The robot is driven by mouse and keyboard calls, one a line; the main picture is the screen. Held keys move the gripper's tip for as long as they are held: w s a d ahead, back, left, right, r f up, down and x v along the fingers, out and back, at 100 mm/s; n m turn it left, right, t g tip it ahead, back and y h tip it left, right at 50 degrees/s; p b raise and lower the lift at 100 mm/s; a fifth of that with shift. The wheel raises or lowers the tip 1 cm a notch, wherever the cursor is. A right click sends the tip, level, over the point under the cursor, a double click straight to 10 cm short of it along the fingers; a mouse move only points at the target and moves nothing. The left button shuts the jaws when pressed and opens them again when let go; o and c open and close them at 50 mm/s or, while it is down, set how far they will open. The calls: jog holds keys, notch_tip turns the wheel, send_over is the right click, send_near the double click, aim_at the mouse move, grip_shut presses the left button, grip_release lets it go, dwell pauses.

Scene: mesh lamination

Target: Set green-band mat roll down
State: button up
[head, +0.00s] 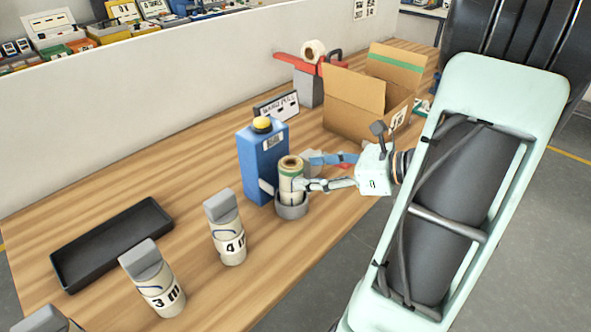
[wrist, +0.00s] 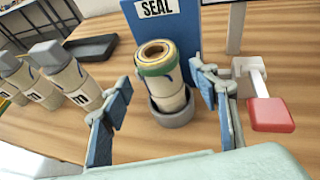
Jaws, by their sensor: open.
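The green-band mat roll (head: 290,178) stands upright in a grey round cup (head: 291,211) at the front of the blue seal machine (head: 258,155). In the wrist view the roll (wrist: 158,80) shows a green and yellow band at its top, and its lower end is inside the grey cup (wrist: 172,115). My gripper (wrist: 165,92) is open, with one blue finger on each side of the roll and visible gaps to it. In the head view my gripper (head: 316,172) is at the roll's right side.
Labelled canisters, one marked 4 (head: 228,236) and one marked 3 (head: 157,285), stand at the left. A black tray (head: 105,262) lies behind them. An open cardboard box (head: 352,108) and a red-grey tape dispenser (head: 308,85) stand at the back. A red-ended lever (wrist: 270,114) is right of my gripper.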

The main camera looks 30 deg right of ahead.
jog(key=v, duration=0.6)
jog(key=shift+p, duration=0.3)
jog(key=shift+s, duration=0.1)
